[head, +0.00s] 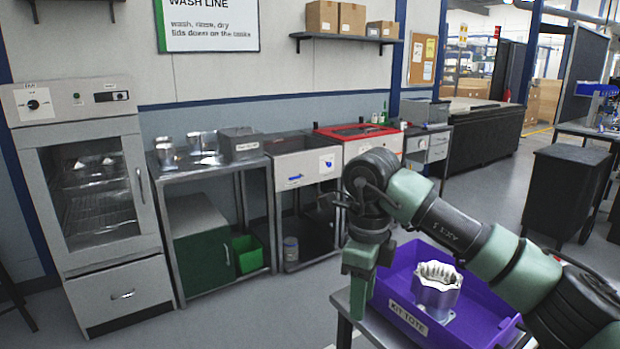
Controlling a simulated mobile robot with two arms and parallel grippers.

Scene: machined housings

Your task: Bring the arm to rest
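My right arm (456,230) comes in from the right and bends down at its wrist. My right gripper (358,298) points down at the left side of the purple kit tote (468,331). Its fingers show edge-on, so I cannot see whether they are open or shut. A silver machined housing (436,292) with a scalloped top rim stands upright inside the tote, to the right of the gripper and apart from it. My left gripper is not in view.
The tote sits on a small table (384,334) at the front. Along the wall stand a glass-door cabinet (95,200), a steel bench with metal parts (205,165), a sink (303,165) and a red-topped unit (358,134). The floor (250,315) at front left is clear.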

